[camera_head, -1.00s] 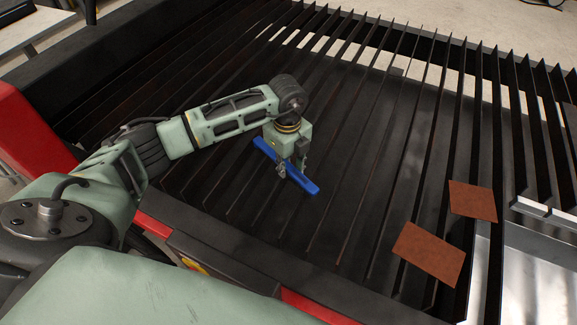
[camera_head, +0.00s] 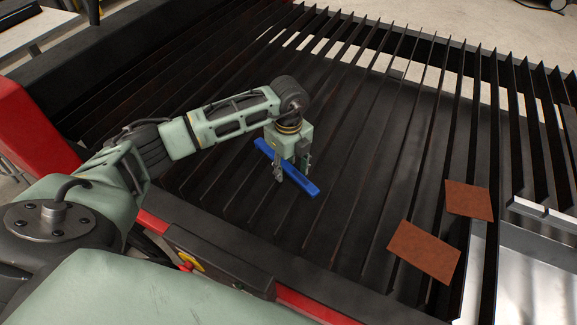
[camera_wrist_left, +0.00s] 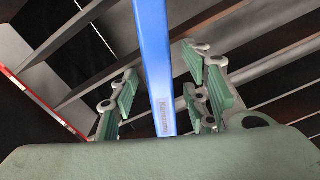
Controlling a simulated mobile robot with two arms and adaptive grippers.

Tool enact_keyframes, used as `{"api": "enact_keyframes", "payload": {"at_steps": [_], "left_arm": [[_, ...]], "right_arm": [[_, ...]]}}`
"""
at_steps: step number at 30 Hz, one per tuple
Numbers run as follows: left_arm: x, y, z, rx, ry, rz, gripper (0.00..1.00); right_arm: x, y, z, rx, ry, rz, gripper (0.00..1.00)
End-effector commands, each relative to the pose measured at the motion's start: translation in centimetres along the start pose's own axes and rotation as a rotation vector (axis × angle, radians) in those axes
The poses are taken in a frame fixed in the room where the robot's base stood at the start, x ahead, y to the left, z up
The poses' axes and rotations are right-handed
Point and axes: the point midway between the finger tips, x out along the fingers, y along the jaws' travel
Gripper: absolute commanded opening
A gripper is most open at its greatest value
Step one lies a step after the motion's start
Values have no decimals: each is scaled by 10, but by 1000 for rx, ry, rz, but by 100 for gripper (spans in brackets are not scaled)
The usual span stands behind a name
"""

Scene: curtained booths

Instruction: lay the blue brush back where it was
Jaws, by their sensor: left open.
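The blue brush (camera_head: 305,187) lies slantwise across the dark slats of the machine bed (camera_head: 345,185). It looks like a long flat blue bar. My left gripper (camera_head: 291,176) is directly above it, pointing down, with one finger on each side of the bar. In the left wrist view the brush (camera_wrist_left: 154,60) runs between the open green-padded fingers (camera_wrist_left: 163,98), with a gap to the pads on both sides. A small label shows near its lower end. The gripper hides the brush's middle in the head view. My right gripper is not in view.
Two rust-brown plates (camera_head: 424,251) and (camera_head: 468,200) lie on the slats at the right. Bright metal sheet (camera_head: 530,265) lies at the lower right. The bed has a dark front rail (camera_head: 220,262) with red parts.

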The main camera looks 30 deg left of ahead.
Motion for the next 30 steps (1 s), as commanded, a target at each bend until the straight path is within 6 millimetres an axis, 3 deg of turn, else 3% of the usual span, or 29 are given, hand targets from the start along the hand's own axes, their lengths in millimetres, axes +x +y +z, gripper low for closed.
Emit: {"api": "enact_keyframes", "payload": {"at_steps": [5,8,21,30], "left_arm": [[-5,0,0,0,0,-1,43],[-18,-1,0,1,0,-3,43],[-104,-1,0,1,-1,-3,43],[-120,0,0,0,0,0,43]], "right_arm": [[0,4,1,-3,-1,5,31],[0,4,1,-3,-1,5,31],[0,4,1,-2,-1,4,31],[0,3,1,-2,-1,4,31]]}}
